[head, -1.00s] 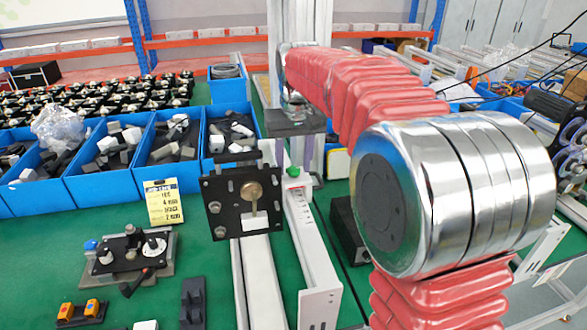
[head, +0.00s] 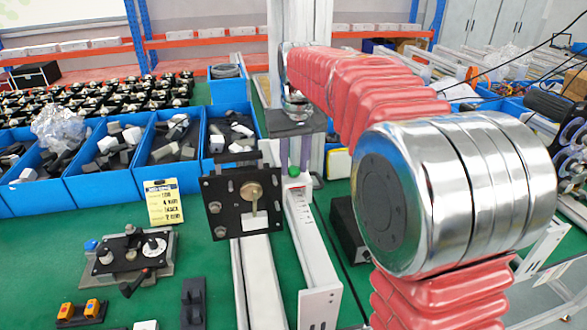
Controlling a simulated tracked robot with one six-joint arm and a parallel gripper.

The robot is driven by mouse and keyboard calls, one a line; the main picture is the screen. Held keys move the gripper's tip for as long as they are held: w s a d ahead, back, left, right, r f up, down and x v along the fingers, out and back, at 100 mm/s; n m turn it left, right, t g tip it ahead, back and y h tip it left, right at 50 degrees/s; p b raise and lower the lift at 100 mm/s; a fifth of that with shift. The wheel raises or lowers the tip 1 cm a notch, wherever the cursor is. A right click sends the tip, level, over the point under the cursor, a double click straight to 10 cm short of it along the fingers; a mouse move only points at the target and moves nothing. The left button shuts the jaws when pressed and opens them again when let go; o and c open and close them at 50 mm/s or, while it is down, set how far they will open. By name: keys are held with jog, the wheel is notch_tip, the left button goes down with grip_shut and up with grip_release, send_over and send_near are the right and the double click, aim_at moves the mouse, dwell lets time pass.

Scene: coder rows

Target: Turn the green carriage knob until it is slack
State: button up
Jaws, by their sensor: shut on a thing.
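The green carriage knob (head: 294,171) sits at the far end of a white rail (head: 311,238), right of a black plate (head: 215,188) with a brass disc. My gripper (head: 294,168) points down over the knob from a dark block. Its two purplish-grey fingers stand on either side of the knob and are shut on it. The contact faces are small and partly hidden, and any slack in the knob cannot be seen.
Blue bins (head: 103,168) of grey and white parts line the back left. A yellow label card (head: 163,201) stands left of the plate. A small fixture (head: 128,257) lies on the green table. A dark box (head: 349,228) sits right of the rail.

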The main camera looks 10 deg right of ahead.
jog(key=n, duration=0.4)
jog(key=shift+d+n+y, duration=0.1)
jog(key=shift+n+y, duration=0.3)
jog(key=shift+w+n+g+y, duration=0.1)
jog(key=shift+n+g+y, duration=0.2)
jog(key=shift+n, duration=2.1)
jog(key=n, duration=0.5)
jog(key=shift+w+r+g, duration=0.1)
jog(key=shift+g, duration=0.3)
jog(key=n, duration=0.5)
jog(key=shift+g, duration=0.4)
jog(key=o, duration=1.1)
jog(key=shift+c, duration=0.2)
